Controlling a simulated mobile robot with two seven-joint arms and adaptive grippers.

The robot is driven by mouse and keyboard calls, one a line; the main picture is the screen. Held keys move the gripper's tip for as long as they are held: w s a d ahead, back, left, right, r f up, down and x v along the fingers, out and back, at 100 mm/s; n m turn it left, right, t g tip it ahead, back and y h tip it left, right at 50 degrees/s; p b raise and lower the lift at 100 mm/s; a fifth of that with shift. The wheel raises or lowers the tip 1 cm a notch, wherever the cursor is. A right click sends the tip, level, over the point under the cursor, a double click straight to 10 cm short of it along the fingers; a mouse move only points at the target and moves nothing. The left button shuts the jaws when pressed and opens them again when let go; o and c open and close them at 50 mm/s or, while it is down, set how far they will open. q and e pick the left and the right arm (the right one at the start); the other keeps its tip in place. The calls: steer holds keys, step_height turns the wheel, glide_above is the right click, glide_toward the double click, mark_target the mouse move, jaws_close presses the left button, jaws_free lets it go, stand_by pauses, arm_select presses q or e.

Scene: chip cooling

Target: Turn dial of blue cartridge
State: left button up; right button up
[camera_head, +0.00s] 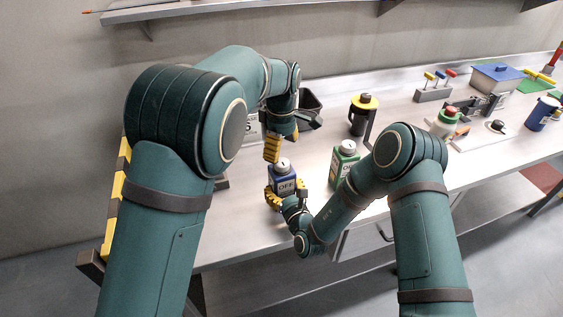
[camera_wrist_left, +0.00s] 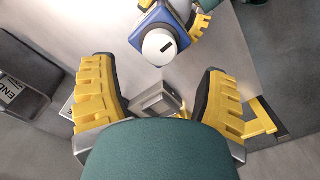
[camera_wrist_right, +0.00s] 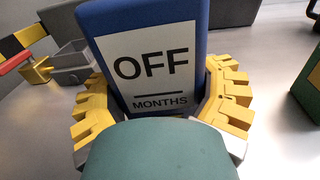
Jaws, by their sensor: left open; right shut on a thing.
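The blue cartridge (camera_head: 283,181) has a white label reading OFF and a white dial (camera_head: 282,165) on top. My right gripper (camera_head: 286,197) is shut on the cartridge's lower body near the table's front edge. In the right wrist view the cartridge (camera_wrist_right: 150,50) stands between the yellow fingers (camera_wrist_right: 165,108), label facing the camera. My left gripper (camera_head: 272,148) is open, just above and behind the cartridge. In the left wrist view the white dial (camera_wrist_left: 160,46) with a dark slot lies beyond the open, empty fingers (camera_wrist_left: 155,90).
A green cartridge (camera_head: 344,163) stands to the right on the metal table (camera_head: 400,105). A black and yellow holder (camera_head: 362,112) is behind it. A dark bin (camera_head: 311,103) sits behind my left gripper. Several tools and a blue-lidded box (camera_head: 497,78) are at the far right.

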mark_target(281, 161)
arm_select(q)
step_height(281, 161, down, 6)
steer(key=shift+r, duration=0.15)
stand_by(0.3)
steer(key=c, duration=1.2)
